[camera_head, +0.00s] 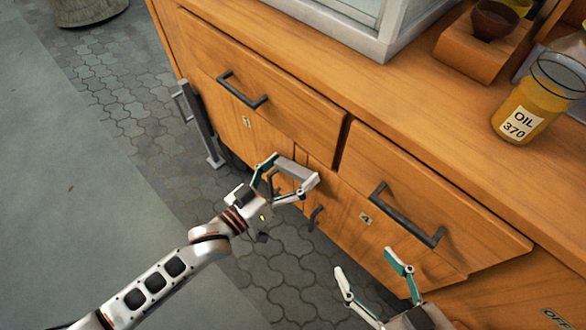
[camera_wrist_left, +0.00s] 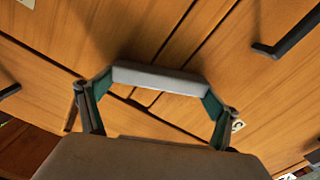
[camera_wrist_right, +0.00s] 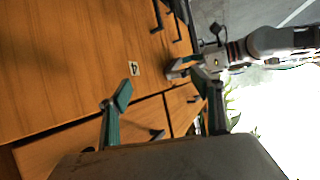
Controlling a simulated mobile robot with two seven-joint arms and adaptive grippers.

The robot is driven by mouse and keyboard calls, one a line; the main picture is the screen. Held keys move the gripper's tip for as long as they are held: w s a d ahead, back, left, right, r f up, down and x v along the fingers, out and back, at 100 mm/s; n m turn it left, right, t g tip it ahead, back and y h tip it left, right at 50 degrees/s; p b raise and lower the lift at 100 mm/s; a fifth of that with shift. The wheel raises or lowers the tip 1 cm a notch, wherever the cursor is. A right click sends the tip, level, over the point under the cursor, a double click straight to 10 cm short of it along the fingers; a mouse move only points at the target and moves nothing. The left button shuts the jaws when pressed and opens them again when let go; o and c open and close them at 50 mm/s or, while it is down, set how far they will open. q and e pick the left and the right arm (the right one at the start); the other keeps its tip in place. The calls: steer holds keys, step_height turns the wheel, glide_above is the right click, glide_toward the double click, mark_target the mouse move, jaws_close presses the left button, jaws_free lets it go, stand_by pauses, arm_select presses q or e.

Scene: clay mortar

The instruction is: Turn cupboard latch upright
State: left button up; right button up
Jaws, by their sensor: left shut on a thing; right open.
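The latch (camera_head: 297,168) is a grey bar on the wooden cupboard front, below the drawers. In the head view it lies roughly along the front, not upright. My left gripper (camera_head: 290,174) is shut on it, with one finger at each end. In the left wrist view the latch (camera_wrist_left: 158,78) spans between the teal finger pads of my left gripper (camera_wrist_left: 156,92). Its pivot is hidden. My right gripper (camera_head: 369,266) is open and empty in front of the right drawer; its spread fingers also show in the right wrist view (camera_wrist_right: 162,90).
The left drawer handle (camera_head: 242,96) and right drawer handle (camera_head: 404,222) stick out from the front. A small door handle (camera_head: 315,218) is below the latch. An oil jar (camera_head: 530,105) and a wooden block with a cup (camera_head: 485,45) stand on the top. Paved floor (camera_head: 285,265) is clear.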

arm_select(q)
steer(key=n, duration=0.2)
steer(key=n+p, duration=0.1)
steer(key=n, duration=0.1)
steer(key=shift+w+a+n, duration=0.15)
steer(key=shift+w+n, duration=0.05)
steer(key=shift+n, duration=0.1)
steer(key=n, duration=0.2)
steer(key=shift+f+n+p, duration=0.2)
steer(key=shift+n+p, duration=0.2)
steer(key=n, duration=0.3)
steer(key=shift+f, duration=0.25)
steer(key=shift+n, duration=0.8)
steer(key=shift+s+f+n+b, duration=0.1)
steer(key=shift+n+b, duration=0.2)
steer(key=shift+n, duration=0.3)
arm_select(e)
steer(key=shift+s+d+f+n, duration=0.3)
steer(key=shift+d+f, duration=0.15)
steer(key=shift+d, duration=0.05)
steer(key=shift+w+r, duration=0.1)
steer(key=shift+w, duration=0.05)
arm_select(q)
steer(key=o, duration=0.9)
arm_select(e)
steer(key=shift+s, duration=0.2)
